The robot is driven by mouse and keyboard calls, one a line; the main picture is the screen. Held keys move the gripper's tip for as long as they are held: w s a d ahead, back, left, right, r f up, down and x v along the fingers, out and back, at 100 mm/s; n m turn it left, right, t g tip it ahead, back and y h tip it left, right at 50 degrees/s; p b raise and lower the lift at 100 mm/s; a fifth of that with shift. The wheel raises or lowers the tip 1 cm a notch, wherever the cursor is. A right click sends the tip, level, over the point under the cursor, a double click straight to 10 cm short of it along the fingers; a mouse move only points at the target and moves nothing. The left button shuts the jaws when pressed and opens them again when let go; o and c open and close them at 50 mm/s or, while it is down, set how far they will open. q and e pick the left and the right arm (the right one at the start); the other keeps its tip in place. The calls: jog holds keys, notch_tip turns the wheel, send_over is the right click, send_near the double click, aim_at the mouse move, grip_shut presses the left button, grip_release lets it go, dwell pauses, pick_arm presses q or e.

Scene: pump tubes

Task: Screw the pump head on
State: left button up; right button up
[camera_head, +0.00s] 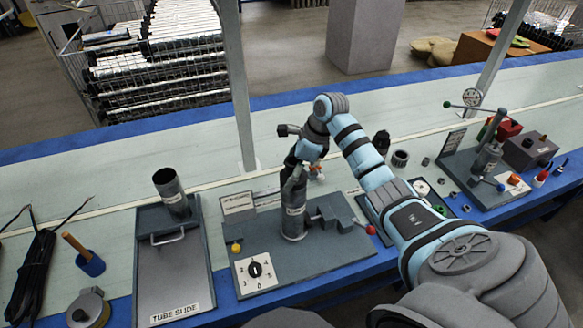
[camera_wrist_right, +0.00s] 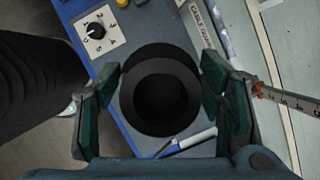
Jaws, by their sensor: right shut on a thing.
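A grey upright pump tube (camera_head: 293,222) with a white label stands in the clamp of a fixture on the bench. My right gripper (camera_head: 294,176) is at the top of this tube, pointing down. In the right wrist view my right gripper (camera_wrist_right: 161,105) has its green-padded fingers on both sides of a black round part (camera_wrist_right: 160,58), seen end-on with a dark hollow middle. The gripper is shut on this part, apparently the pump head. Its seating on the tube is hidden by the fingers. My left gripper does not show.
The fixture base (camera_head: 330,262) carries a numbered dial (camera_head: 254,269) and a red-tipped clamp handle (camera_head: 371,230). A press station (camera_head: 485,160) stands at the right. The strip behind the fixtures is mostly clear.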

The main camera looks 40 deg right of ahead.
jog(key=shift+r+m+p, duration=0.1)
jog(key=shift+m+p, duration=0.2)
jog(key=shift+p, duration=0.1)
jog(key=o, duration=0.8)
jog(key=shift+m+h+p, duration=0.3)
jog(key=shift+m+p, duration=0.05)
jog(key=shift+m, duration=0.15)
jog(key=o, duration=0.6)
jog(key=shift+c, duration=0.2)
